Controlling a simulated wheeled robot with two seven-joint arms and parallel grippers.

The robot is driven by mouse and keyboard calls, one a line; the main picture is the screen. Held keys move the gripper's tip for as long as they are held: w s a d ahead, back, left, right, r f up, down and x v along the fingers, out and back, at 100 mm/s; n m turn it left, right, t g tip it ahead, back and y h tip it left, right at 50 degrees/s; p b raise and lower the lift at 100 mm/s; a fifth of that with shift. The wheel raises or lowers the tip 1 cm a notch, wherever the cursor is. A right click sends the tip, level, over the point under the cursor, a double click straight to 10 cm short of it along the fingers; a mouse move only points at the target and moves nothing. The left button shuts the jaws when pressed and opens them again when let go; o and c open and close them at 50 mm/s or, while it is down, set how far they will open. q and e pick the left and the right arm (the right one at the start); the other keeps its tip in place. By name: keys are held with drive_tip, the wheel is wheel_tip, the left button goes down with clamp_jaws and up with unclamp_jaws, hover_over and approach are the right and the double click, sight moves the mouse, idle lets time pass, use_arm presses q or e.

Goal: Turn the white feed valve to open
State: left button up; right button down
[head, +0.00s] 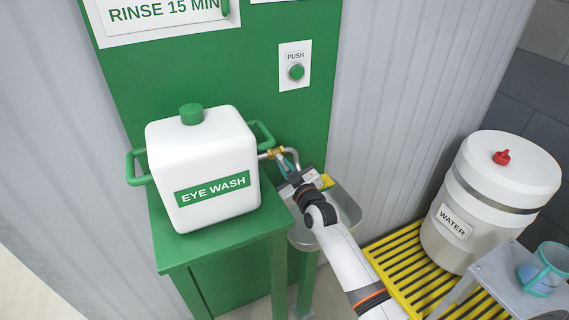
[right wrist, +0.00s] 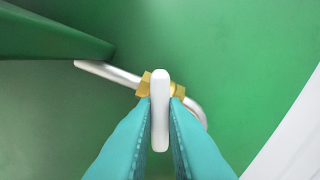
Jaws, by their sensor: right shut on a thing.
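The white feed valve handle (right wrist: 160,105) stands upright in the right wrist view, crossing the brass valve body (right wrist: 146,84) on the silver pipe (right wrist: 108,73). It points roughly across the pipe. My right gripper (right wrist: 161,125) has its teal fingers on both sides of the handle and is shut on it. In the head view my right gripper (head: 283,166) reaches up to the brass valve (head: 276,153) against the green panel. The handle is hard to make out there, hidden by the gripper. My left gripper is not in view.
A white eye wash tank (head: 215,150) stands on a green stand (head: 225,245) just left of the valve. A grey basin (head: 345,205) lies below my right gripper. A water barrel (head: 490,195) stands at right on yellow grating (head: 405,260). A push button (head: 296,72) sits above.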

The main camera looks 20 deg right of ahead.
drive_tip(key=n+p, duration=0.1)
drive_tip(key=n, duration=0.2)
drive_tip(key=shift+n, duration=0.9)
